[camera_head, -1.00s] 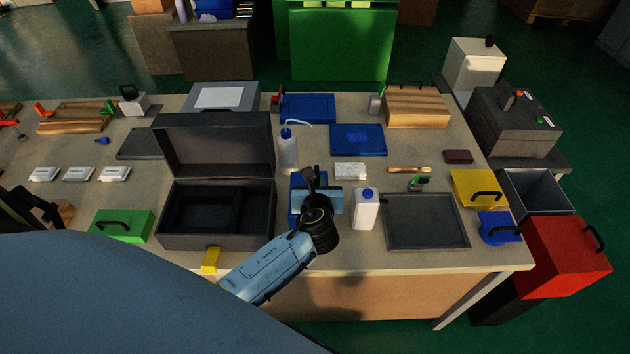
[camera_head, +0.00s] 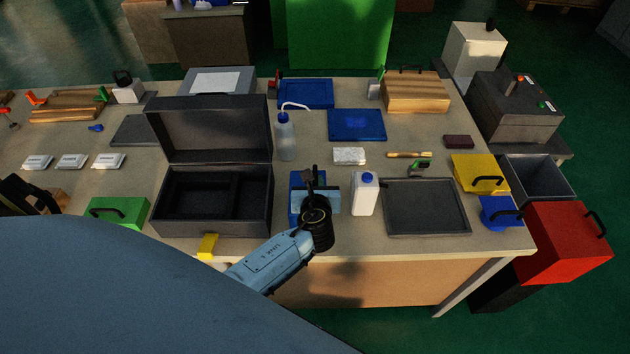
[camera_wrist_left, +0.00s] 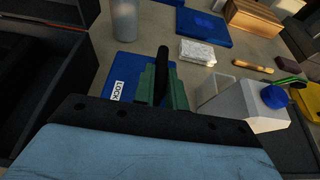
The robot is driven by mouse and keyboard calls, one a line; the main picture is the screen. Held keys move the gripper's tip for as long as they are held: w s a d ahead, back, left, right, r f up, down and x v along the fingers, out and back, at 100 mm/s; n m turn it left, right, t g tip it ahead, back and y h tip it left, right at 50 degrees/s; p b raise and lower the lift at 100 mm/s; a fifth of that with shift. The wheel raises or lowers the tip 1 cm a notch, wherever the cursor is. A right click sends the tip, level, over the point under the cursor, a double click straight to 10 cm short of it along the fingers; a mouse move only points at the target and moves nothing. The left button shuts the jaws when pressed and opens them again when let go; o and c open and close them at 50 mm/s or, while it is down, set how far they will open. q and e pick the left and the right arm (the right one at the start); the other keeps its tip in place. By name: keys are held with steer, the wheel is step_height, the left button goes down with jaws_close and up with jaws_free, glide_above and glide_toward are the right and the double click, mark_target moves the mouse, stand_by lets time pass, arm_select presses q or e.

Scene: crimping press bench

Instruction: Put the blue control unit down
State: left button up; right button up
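The blue control unit (camera_head: 294,202) is under my left gripper (camera_head: 313,180), just right of the open black case, in the head view. In the left wrist view its blue face (camera_wrist_left: 122,72) bears a white label reading LOCK. Its black handle (camera_wrist_left: 161,72) stands between the green fingers of my left gripper (camera_wrist_left: 163,85), which appear shut on it. The gripper hides much of the unit. I cannot tell whether its underside touches the bench. My right gripper is not in view.
A white bottle with a blue cap (camera_head: 364,196) stands close on the right. The open black case (camera_head: 257,215) is close on the left. Behind are a wash bottle (camera_head: 286,140) and a white packet (camera_head: 349,156). A dark tray (camera_head: 425,229) lies further right.

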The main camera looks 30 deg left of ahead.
arm_select(q)
steer(key=o, duration=0.4)
steer(key=shift+s+r, duration=0.1)
steer(key=shift+r, duration=0.1)
steer(key=p+v, duration=0.1)
steer(key=v, duration=1.1)
steer(key=shift+p, duration=0.4)
